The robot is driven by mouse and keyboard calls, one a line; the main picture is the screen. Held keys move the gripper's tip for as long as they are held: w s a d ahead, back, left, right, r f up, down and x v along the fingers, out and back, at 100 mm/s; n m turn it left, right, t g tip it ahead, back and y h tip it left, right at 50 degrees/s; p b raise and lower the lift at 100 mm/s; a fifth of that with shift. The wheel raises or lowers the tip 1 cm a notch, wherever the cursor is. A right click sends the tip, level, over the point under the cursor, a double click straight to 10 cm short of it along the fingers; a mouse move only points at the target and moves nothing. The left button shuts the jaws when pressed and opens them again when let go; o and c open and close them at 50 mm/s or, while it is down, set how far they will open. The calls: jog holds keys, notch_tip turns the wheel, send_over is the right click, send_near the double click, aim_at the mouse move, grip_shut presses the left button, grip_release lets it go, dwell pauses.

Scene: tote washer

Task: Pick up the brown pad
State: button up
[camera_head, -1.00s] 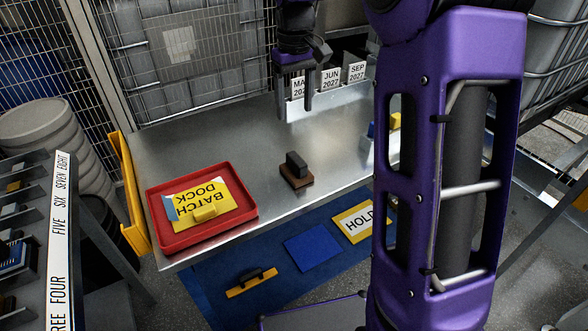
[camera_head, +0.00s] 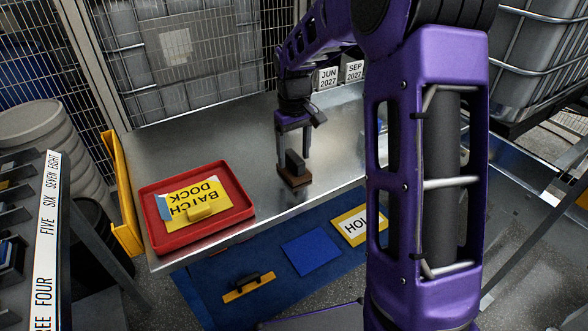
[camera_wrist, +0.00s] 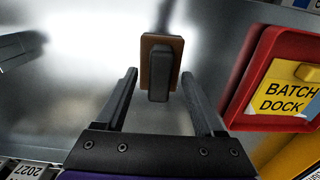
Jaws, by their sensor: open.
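The brown pad (camera_head: 294,180) lies on the metal table and has a dark upright block-shaped handle (camera_head: 294,162) on top. It also shows in the wrist view as a brown rectangle (camera_wrist: 147,45) with its dark handle (camera_wrist: 160,75) on it. My gripper (camera_head: 293,155) is open and points down close to the pad, apparently just behind it. In the wrist view my gripper (camera_wrist: 158,75) has its two fingers spread, with the handle's near end between or just beyond the fingertips. Contact cannot be told.
A red tray (camera_head: 245,218) holding a yellow BATCH DOCK card (camera_head: 185,193) is left of the pad. Date cards (camera_head: 328,77) stand at the table's back. The table's back left is clear.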

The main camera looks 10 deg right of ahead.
aim_at(294, 156)
jog(key=shift+f, duration=0.7)
jog(key=shift+c, duration=0.3)
grip_shut()
notch_tip(294, 156, up, 10)
jog(key=shift+r+p, duration=0.1)
jog(key=shift+p, duration=0.85)
